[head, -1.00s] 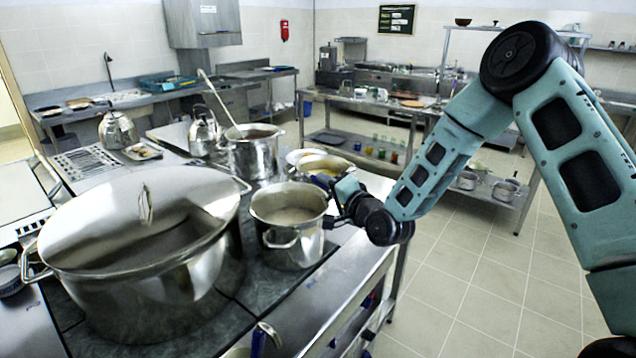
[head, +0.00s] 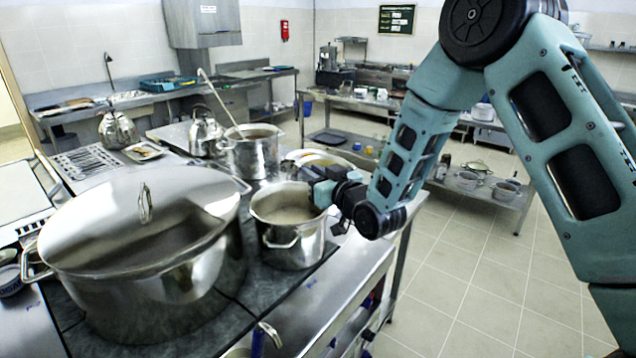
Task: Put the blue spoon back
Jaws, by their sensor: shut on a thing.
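My gripper (head: 322,186) is at the right rim of the small open steel pot (head: 290,250), beside and partly over its opening. It is shut on the blue spoon, of which only a small blue patch at the fingers (head: 322,194) can be made out. The rest of the spoon is hidden by the fingers and the pot. The pot holds a pale, greyish content. I cannot tell whether the spoon touches the pot.
A large lidded stockpot (head: 145,270) stands left of the small pot. Behind are a tall pot with a ladle (head: 252,155), a kettle (head: 205,135) and a shallow pan (head: 318,160). A blue handle (head: 258,342) rises at the bottom edge. The counter's right edge is under my arm.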

